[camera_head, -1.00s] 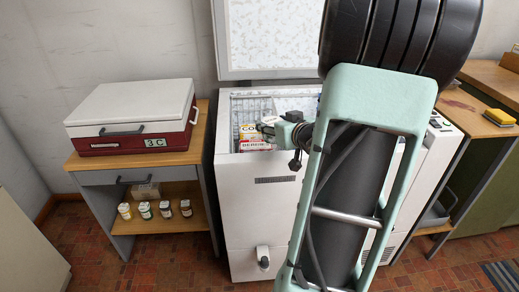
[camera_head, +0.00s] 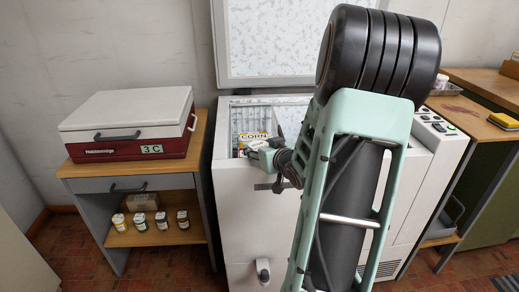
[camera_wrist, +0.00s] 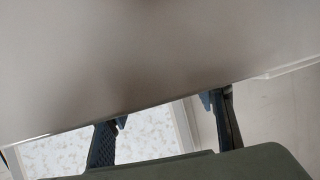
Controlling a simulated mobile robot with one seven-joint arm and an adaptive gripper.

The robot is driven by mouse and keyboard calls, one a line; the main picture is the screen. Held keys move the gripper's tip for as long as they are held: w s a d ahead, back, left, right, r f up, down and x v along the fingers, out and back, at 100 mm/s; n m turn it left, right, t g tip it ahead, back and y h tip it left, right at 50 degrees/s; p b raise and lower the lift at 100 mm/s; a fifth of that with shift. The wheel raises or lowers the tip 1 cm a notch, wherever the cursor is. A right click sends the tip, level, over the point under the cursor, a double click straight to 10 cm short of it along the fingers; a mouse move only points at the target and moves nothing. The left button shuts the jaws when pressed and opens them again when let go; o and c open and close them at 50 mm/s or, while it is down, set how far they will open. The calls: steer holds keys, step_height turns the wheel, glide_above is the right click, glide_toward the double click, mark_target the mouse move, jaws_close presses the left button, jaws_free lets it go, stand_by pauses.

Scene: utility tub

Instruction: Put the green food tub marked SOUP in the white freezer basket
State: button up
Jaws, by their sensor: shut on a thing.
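My gripper (camera_head: 262,156) is at the front left of the open white freezer (camera_head: 245,215), low by its rim. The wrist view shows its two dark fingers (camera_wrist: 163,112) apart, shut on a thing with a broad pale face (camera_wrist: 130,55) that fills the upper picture. I take this to be the food tub; no green side or SOUP mark shows. The white freezer basket (camera_head: 237,121) shows in part inside the freezer, behind my gripper. A yellow and white CORN box (camera_head: 250,141) is there, partly hidden by my gripper.
The frosted freezer lid (camera_head: 268,40) stands raised at the back. Left is a wooden stand with a red and white cool box (camera_head: 125,140) and several small jars (camera_head: 140,221) on its lower shelf. A bench with a yellow sponge (camera_head: 502,119) stands right.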

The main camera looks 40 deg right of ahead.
steer(key=shift+s+a+f+b, duration=0.15)
steer(key=shift+f+b, duration=0.3)
steer(key=shift+f, duration=0.25)
steer(key=o, duration=1.1)
steer(key=shift+f, duration=0.2)
steer(key=shift+r, duration=0.1)
steer(key=shift+r+p, duration=0.35)
steer(key=shift+p, duration=0.05)
steer(key=shift+s+r+p, duration=0.15)
steer(key=shift+r+p, duration=0.15)
steer(key=p+v, duration=0.1)
steer(key=v, duration=0.3)
steer(key=p+v, duration=0.1)
steer(key=v, duration=0.2)
steer(key=p+v, duration=0.1)
steer(key=v, duration=0.3)
steer(key=shift+s+r, duration=0.2)
steer(key=shift+r, duration=0.15)
